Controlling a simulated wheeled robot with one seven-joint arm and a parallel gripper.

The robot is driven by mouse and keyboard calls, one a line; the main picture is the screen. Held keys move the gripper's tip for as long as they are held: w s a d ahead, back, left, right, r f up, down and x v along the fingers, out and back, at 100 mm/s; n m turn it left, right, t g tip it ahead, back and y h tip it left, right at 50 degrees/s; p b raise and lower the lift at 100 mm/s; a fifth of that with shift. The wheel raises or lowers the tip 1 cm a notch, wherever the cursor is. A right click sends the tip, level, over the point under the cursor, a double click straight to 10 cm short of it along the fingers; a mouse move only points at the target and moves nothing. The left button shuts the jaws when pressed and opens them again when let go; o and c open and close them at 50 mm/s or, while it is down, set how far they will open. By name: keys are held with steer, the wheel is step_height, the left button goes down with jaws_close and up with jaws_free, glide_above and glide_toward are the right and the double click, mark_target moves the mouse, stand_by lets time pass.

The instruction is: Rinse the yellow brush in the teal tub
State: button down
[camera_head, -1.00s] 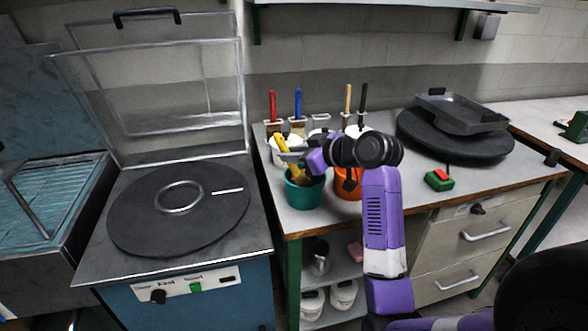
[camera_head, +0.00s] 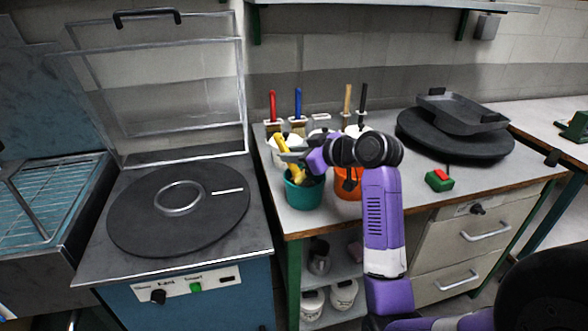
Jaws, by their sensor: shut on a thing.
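The teal tub (camera_head: 304,194) stands at the front left of the workbench. The yellow brush (camera_head: 290,158) is tilted over it, its lower end at or inside the tub's mouth. My gripper (camera_head: 290,155) is shut on the yellow brush just above the tub, coming in from the right. The tub's inside and the brush's bristles are hard to make out.
An orange tub (camera_head: 347,190) stands right beside the teal one, partly hidden by my arm. Brushes with red (camera_head: 272,105) and blue (camera_head: 298,102) handles stand behind. The hat press (camera_head: 180,210) is at the left. A red-and-green button box (camera_head: 439,180) sits to the right.

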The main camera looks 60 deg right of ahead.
step_height(320, 180, up, 12)
steer(key=p, duration=1)
steer(key=shift+f, duration=0.15)
stand_by(2.1)
step_height(320, 180, up, 4)
steer(key=p, duration=0.4)
glide_above(293, 166)
stand_by(0.7)
